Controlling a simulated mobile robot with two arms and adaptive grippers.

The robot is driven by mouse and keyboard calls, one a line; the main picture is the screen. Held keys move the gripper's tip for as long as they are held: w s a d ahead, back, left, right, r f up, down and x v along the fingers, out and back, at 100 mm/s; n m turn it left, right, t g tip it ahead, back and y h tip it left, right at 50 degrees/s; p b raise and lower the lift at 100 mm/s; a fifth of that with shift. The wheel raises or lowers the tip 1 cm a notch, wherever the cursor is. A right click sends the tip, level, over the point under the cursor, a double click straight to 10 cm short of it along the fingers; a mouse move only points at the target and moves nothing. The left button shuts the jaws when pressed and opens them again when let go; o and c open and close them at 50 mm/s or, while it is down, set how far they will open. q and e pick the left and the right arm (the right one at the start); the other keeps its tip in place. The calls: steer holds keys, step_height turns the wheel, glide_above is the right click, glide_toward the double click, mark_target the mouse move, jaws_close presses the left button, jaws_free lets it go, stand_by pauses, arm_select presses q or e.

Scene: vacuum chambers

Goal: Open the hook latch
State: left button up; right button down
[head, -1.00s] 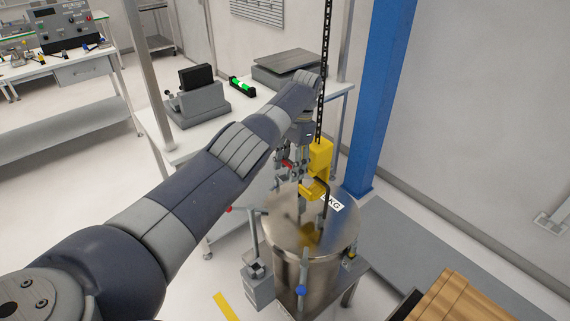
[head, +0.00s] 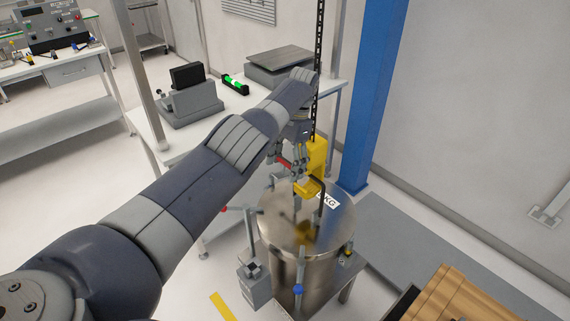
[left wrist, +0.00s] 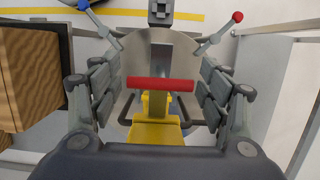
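The yellow hook block (head: 318,153) hangs from a black chain above the steel chamber. Its yellow hook (head: 308,187) is at the black bail handle (head: 320,190) of the lid; I cannot tell how firmly it is seated. A red latch bar (head: 285,162) sticks out from the block. In the left wrist view, the red bar (left wrist: 160,84) lies crosswise in front of the yellow block (left wrist: 157,132). My left gripper (head: 288,158) is beside the block; its fingers (left wrist: 160,92) are spread apart on both sides of the bar, with gaps. My right gripper is out of view.
The steel chamber (head: 290,265) has levers with red (head: 223,209) and blue (head: 298,289) tips around it. A white workbench (head: 170,150) stands behind, a blue column (head: 370,100) to the right. A wooden object (head: 460,295) is at the lower right.

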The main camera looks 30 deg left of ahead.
mark_target(285, 162)
arm_select(q)
steer(key=shift+r, duration=0.15)
steer(key=v, duration=0.3)
steer(key=s+v, duration=0.1)
steer(key=v, duration=0.2)
steer(key=s+v, duration=0.1)
steer(key=v, duration=0.2)
steer(key=shift+a+r, duration=0.4)
steer(key=shift+r, duration=0.15)
steer(key=shift+f, duration=0.1)
